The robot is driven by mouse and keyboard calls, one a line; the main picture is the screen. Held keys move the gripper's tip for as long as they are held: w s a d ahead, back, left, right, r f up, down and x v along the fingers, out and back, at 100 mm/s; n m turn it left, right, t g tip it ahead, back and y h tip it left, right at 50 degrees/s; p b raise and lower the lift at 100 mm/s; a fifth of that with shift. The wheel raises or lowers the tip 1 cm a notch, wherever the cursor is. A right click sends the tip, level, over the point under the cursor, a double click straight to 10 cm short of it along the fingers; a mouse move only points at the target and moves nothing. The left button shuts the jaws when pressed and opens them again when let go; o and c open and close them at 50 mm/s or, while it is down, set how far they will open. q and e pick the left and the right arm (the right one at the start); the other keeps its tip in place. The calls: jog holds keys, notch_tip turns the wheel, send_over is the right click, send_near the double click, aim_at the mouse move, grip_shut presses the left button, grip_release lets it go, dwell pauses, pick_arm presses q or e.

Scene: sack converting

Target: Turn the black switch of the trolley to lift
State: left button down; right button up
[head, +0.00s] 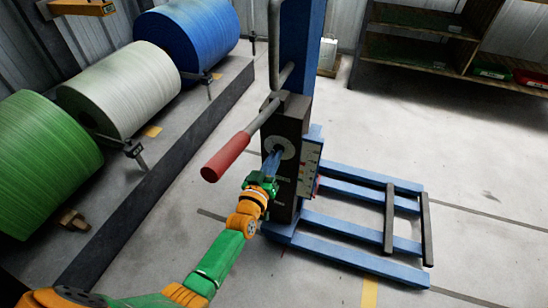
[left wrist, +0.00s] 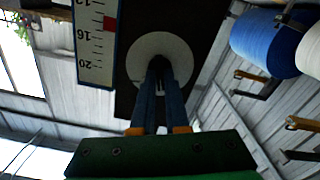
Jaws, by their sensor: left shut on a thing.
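The trolley (head: 302,60) is blue, with a dark control box (head: 285,122) on its upright column and low blue forks on the floor. A round pale dial (head: 289,149) is on the box's face; it also shows in the left wrist view (left wrist: 135,50). The black switch (left wrist: 159,62) is at the dial's middle, mostly hidden by my fingers. My left gripper (head: 273,160) is shut on the switch, its blue fingers pointing into the dial. The switch's exact angle cannot be told. My right gripper is not in view.
A lever with a red grip (head: 225,157) sticks out left of the box, close above my left arm. A scale with a red marker (left wrist: 97,40) is beside the dial. Green, white and blue rolls (head: 186,37) line the left. Shelves (head: 425,45) stand at the back right. Floor right of the forks is clear.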

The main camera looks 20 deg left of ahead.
pick_arm(q)
jog(key=n, duration=0.4)
jog(key=shift+f+n, duration=0.1)
jog(key=shift+n, duration=0.3)
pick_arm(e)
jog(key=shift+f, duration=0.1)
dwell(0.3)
pick_arm(q)
jog(key=c, duration=0.9)
grip_release()
jog(key=s+p, duration=0.2)
jog(key=s, duration=0.5)
jog(key=shift+a, duration=0.15)
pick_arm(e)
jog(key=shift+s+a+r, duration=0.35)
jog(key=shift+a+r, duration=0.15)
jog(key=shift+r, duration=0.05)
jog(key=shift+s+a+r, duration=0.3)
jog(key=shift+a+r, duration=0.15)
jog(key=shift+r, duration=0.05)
